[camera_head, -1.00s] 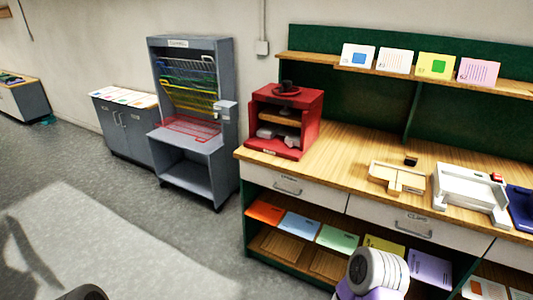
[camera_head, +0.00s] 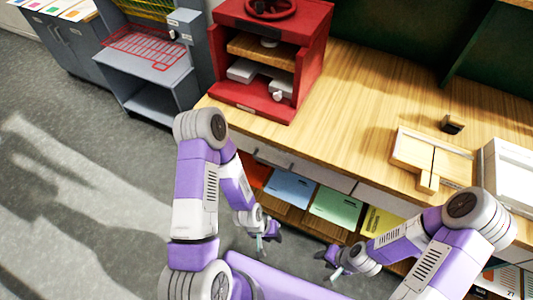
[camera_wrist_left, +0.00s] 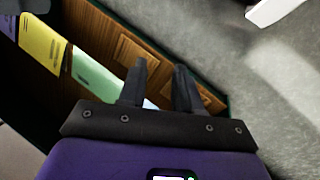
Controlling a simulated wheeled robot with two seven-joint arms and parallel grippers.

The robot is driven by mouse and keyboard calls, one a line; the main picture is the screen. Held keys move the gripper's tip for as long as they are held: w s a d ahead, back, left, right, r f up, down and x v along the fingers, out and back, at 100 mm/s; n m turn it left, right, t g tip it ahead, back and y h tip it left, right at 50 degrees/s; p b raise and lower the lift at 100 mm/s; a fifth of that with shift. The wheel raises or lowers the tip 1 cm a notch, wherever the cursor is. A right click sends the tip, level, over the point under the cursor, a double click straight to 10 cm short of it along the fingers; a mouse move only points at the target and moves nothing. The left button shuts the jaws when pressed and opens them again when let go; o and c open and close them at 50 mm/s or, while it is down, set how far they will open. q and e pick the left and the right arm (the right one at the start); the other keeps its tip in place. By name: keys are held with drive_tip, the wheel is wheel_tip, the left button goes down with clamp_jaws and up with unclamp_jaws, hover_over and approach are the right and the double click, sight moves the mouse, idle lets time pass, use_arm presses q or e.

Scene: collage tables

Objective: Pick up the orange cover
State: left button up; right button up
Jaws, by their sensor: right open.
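The orange cover (camera_head: 254,173) lies on the open shelf under the drawers, at the left end of the row of coloured covers. My left arm hides much of it in the head view. My left gripper (camera_head: 268,240) is in front of and below the shelf, apart from the cover. Its fingers (camera_wrist_left: 161,68) stand apart with nothing between them in the left wrist view, where I cannot make out the orange cover. My right gripper (camera_head: 328,264) is open and empty, further right in front of the shelf.
Blue (camera_head: 290,187), green (camera_head: 337,207) and yellow (camera_head: 381,222) covers lie right of the orange one. A red cabinet (camera_head: 262,105) stands on the wooden worktop (camera_head: 350,95) above. A grey rack (camera_head: 160,95) stands left. The floor at left is clear.

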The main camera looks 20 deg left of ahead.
use_arm(q)
drive_tip(key=w+a+f+n+t+b, duration=0.2)
drive_tip(key=w+a+f+n+t, duration=0.15)
drive_tip(key=w+f, duration=0.35)
drive_tip(key=w+a+f+n+t+b, duration=0.3)
drive_tip(key=w+a+f+t, duration=0.15)
drive_tip(key=w+f, duration=0.3)
drive_tip(key=w+a+f+n+t+y+b, duration=0.1)
drive_tip(key=a+f+n+t+y+b, duration=0.15)
drive_tip(key=a+n+t, duration=0.3)
drive_tip(key=w+a+f+n+t+y+b, duration=0.1)
drive_tip(key=a+n+t+y+b, duration=0.2)
drive_tip(key=a, duration=0.4)
drive_tip(key=w, duration=0.6)
drive_tip(key=shift+w+d+n+t, duration=0.15)
drive_tip(key=shift+w+n+t, duration=0.05)
drive_tip(key=shift+n+t, duration=0.15)
drive_tip(key=shift+r, duration=0.1)
clamp_jaws()
